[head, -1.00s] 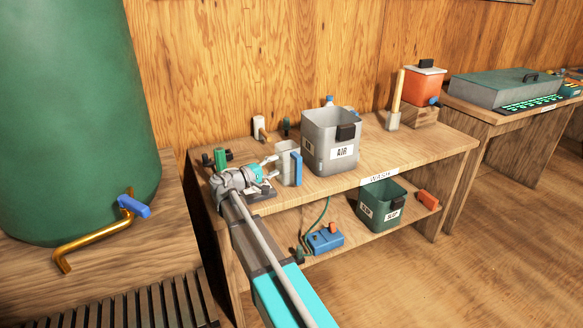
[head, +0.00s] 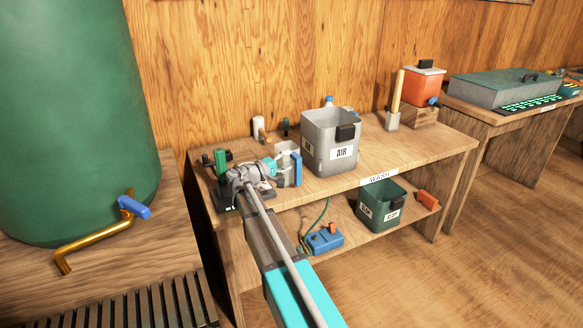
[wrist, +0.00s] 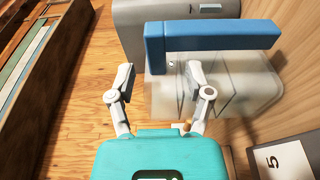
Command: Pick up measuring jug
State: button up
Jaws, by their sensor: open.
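The measuring jug (head: 288,176) is a pale, see-through upright box with a blue handle, standing on the upper bench top left of the grey bin. In the wrist view its clear body (wrist: 228,92) fills the right of centre, with the blue handle (wrist: 215,38) across the top. Contact cannot be told.
The grey AIR bin (head: 318,132) stands close right of the jug; its side also shows in the wrist view (wrist: 130,25). A dark low device (head: 222,198) and a green upright piece (head: 220,160) are at the left. Small bottles stand behind. A green bin (head: 375,219) sits below.

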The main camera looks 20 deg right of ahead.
aim_at(292, 157)
jog(key=shift+x, duration=1.8)
jog(key=shift+r, duration=0.15)
grip_shut()
